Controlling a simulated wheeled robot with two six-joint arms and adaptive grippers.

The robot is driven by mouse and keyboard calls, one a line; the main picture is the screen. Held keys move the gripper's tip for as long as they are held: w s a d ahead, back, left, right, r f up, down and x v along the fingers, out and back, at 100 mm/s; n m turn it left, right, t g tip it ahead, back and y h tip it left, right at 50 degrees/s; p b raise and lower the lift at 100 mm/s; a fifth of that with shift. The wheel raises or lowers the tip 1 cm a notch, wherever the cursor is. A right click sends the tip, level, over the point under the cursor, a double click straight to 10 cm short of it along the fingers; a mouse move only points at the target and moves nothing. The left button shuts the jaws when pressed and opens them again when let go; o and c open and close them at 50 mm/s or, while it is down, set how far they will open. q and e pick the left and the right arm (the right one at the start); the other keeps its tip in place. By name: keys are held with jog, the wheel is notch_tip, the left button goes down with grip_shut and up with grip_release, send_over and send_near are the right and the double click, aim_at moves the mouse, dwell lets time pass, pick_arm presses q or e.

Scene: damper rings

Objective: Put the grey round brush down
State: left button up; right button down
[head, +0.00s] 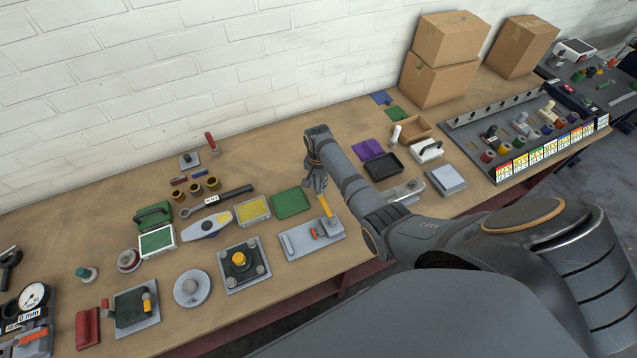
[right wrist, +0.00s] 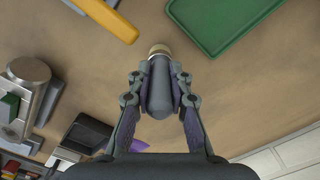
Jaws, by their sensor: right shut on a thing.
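My right gripper (head: 316,184) is above the middle of the workbench, between the green tray (head: 290,203) and the black tray (head: 384,165). In the right wrist view my right gripper (right wrist: 160,82) is shut on the grey round brush (right wrist: 158,92). The brush has a grey rounded body and a pale tan end (right wrist: 159,49) that points away from the palm. The brush is too small to make out in the head view. Whether its tip touches the bench is hard to tell. My left gripper is not in view.
Purple pieces (head: 368,149) and a cardboard tray (head: 412,130) lie to the right. Bare workbench (head: 270,160) lies behind and left of the gripper. Cardboard boxes (head: 440,75) stand at the back.

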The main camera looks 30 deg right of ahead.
jog(key=shift+f, duration=0.3)
jog(key=c, duration=1.2)
grip_release()
jog(key=shift+o, duration=0.2)
jog(key=shift+r, duration=0.1)
notch_tip(320, 180, up, 12)
jog(key=shift+f, duration=0.1)
jog(key=shift+c, duration=0.2)
grip_shut()
